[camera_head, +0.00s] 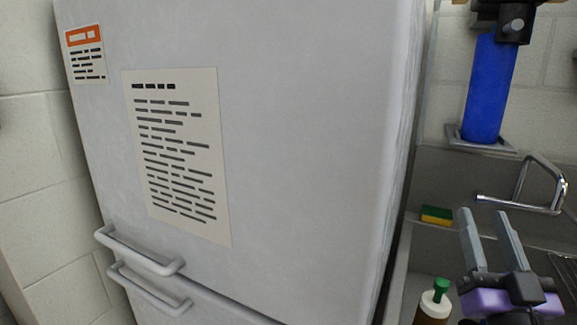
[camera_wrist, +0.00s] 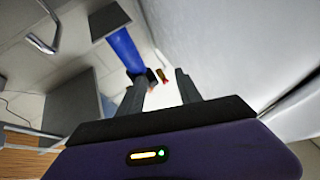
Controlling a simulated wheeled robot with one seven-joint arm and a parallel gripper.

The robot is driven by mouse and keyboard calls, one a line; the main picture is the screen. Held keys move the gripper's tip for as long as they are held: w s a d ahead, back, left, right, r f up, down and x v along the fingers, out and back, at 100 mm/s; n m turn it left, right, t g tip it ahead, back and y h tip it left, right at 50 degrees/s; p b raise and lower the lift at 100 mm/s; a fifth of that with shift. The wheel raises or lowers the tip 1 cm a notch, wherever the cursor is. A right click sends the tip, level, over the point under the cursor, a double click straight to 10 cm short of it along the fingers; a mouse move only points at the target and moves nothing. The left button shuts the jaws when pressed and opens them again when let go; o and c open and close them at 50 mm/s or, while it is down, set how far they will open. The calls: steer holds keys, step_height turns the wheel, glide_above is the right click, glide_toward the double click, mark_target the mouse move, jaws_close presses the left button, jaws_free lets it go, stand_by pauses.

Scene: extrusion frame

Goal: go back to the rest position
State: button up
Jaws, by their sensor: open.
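My gripper (camera_head: 484,214) is at the lower right of the head view, with its two grey fingers pointing up and spread apart. Nothing is between the fingers. The purple and black gripper body is below them, partly cut off by the picture's edge. In the wrist view my gripper (camera_wrist: 161,77) also shows open and empty, and its fingers touch nothing that I can see. The rest position itself is not marked in either view.
A large pale fridge (camera_head: 300,130) with two handles (camera_head: 140,252) fills the left and middle. To the right are a yellow-green sponge (camera_head: 437,215), a bottle with a green cap (camera_head: 434,302), a metal faucet (camera_head: 530,205) and a blue cylinder (camera_head: 490,90).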

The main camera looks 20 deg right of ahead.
steer(key=s+a+f+n+g+y, duration=0.1)
steer(key=s+a+f+y, duration=0.1)
steer(key=s+a+f, duration=0.5)
steer(key=s+a+f+n+g+y, duration=0.1)
steer(key=s+a+f+y, duration=0.2)
steer(key=f, duration=0.5)
steer(key=s+a+f+n+g+y, duration=0.1)
steer(key=s+a+f, duration=0.3)
steer(key=s, duration=0.5)
steer(key=s+a+f+n+g+y, duration=0.2)
steer(key=s+a+f+g+y, duration=0.1)
steer(key=s+f, duration=0.6)
steer(key=a+g, duration=0.1)
steer(key=a, duration=0.1)
steer(key=shift+a+n+y, duration=0.3)
